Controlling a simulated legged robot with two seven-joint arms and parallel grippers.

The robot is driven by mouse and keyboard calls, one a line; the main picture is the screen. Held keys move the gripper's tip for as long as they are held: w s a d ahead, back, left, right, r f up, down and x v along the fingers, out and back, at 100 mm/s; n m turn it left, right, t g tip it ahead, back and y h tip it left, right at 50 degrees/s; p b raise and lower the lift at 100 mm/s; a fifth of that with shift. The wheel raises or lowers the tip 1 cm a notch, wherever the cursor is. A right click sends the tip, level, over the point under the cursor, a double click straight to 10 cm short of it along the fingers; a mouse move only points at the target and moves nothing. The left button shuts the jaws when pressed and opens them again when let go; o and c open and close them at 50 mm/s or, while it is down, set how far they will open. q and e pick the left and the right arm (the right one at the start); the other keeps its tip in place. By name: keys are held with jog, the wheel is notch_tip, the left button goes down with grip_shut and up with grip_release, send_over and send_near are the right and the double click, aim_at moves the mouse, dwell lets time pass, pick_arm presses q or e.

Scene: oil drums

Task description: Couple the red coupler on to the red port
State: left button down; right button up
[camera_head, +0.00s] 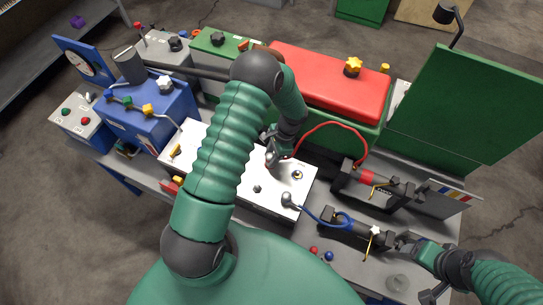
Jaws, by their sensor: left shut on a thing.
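My left gripper (273,152) is over the white panel (225,168), shut on the end of the red hose (330,124). The red coupler at that end is mostly hidden by the fingers. A round port (297,175) shows on the panel just below and right of the gripper, apart from it; its colour is too small to be sure of.
A grey connector (287,199) with a blue hose (318,218) sits on the panel's lower right part. A red-banded cylinder (367,177) lies right of the panel. A red-topped box (330,78) and green board (465,105) stand behind. A blue box (150,110) stands left.

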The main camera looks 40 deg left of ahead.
pick_arm(q)
jog(key=shift+f, duration=0.45)
jog(key=c, duration=0.9)
grip_release()
jog(key=shift+c, duration=0.2)
jog(key=b+v, duration=0.3)
jog(key=v, duration=1.4)
jog(key=s+d+f+n+t+h+b, duration=0.2)
jog(key=s+d+n+t+b, duration=0.2)
jog(key=s+d, duration=0.5)
jog(key=s+n+t, duration=0.1)
jog(key=s+n, duration=0.1)
jog(key=s, duration=0.1)
jog(key=shift+s+d+n, duration=0.2)
jog(key=shift+d+n, duration=0.1)
jog(key=shift+n, duration=0.1)
